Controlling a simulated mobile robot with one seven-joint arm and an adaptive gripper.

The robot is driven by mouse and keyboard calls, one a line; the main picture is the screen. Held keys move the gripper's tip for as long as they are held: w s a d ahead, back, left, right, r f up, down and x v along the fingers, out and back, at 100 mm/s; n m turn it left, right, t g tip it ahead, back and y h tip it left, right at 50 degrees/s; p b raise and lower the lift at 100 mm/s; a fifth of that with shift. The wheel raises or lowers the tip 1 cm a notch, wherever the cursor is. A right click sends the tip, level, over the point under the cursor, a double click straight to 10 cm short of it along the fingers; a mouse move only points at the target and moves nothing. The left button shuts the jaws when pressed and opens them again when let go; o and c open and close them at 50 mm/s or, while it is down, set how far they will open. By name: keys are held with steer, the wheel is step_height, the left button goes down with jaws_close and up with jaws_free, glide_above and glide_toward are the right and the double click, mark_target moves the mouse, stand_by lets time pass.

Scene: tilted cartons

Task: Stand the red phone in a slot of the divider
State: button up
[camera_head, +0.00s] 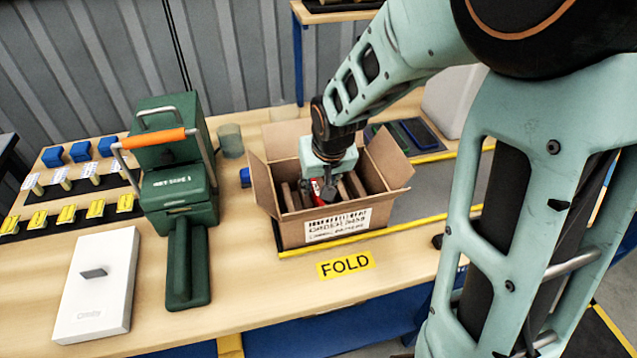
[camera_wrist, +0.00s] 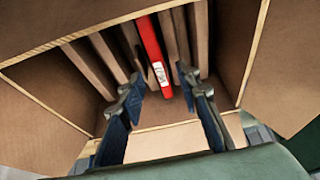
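The red phone (camera_wrist: 152,50) stands on edge among the brown panels of the divider (camera_wrist: 201,38), inside the open carton (camera_head: 383,212). It shows as a narrow red strip with a white label. In the head view only a bit of the phone (camera_head: 315,188) shows beneath my gripper (camera_head: 323,184). In the wrist view my gripper (camera_wrist: 160,88) is open, with one finger on each side of the phone's near end and a visible gap on both sides. The phone's lower part is hidden between the panels.
The carton's flaps (camera_head: 262,182) stand outward around my wrist. A green machine with an orange handle (camera_head: 152,139) and a white box (camera_head: 97,285) stand to the left. Dark phones (camera_head: 418,134) lie behind on the right. The table front by the FOLD label (camera_head: 345,264) is clear.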

steer(key=v, duration=0.7)
steer(key=shift+r, duration=0.15)
step_height(320, 180, up, 7)
steer(key=p, duration=0.5)
stand_by(0.4)
